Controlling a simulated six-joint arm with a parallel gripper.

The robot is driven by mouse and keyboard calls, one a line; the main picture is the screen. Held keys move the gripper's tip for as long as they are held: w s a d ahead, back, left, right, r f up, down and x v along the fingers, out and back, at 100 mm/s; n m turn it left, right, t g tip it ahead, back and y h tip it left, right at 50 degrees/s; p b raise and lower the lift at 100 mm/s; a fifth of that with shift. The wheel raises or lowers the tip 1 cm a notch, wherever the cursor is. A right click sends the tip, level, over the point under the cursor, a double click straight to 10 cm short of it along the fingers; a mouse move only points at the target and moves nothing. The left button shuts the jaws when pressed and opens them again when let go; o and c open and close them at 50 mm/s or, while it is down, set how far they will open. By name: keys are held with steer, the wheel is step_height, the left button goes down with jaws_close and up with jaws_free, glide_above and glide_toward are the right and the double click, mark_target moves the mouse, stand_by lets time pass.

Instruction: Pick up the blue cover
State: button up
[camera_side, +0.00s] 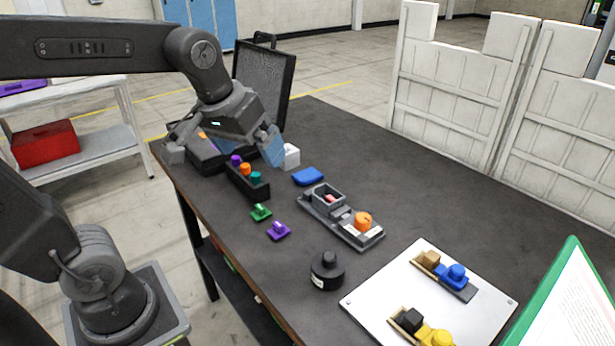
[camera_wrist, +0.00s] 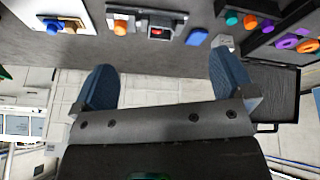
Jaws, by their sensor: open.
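The blue cover (camera_side: 308,176) is a small, flat, rounded block lying on the dark table, uncovered by anything. It also shows in the wrist view (camera_wrist: 197,37), near the top edge, beyond and apart from the fingertips. My gripper (camera_side: 222,150) is open and empty, raised near the table's far left side, to the left of the blue cover in the side view.
A grey fixture (camera_side: 315,207) with an orange knob stands just in front of the cover. A white block (camera_side: 291,157) is close behind it. A dark rack (camera_side: 245,187) of coloured pieces stands left. Green (camera_side: 261,212) and purple (camera_side: 279,231) pieces lie nearby.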

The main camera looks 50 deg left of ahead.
steer(key=w+a+n+g, duration=0.1)
steer(key=w+a+n, duration=0.2)
steer(key=w, duration=0.4)
steer(key=w+a+n+g, duration=0.1)
steer(key=w+a+n, duration=0.2)
steer(key=w, duration=0.3)
steer(key=n+g, duration=0.2)
steer(key=n, duration=0.5)
glide_above(307, 174)
step_height(307, 174, down, 10)
step_height(307, 174, down, 13)
steer(key=shift+f, duration=0.2)
steer(key=shift+c, duration=0.2)
steer(key=c, duration=0.8)
steer(key=shift+r, duration=0.1)
steer(key=shift+c, duration=0.2)
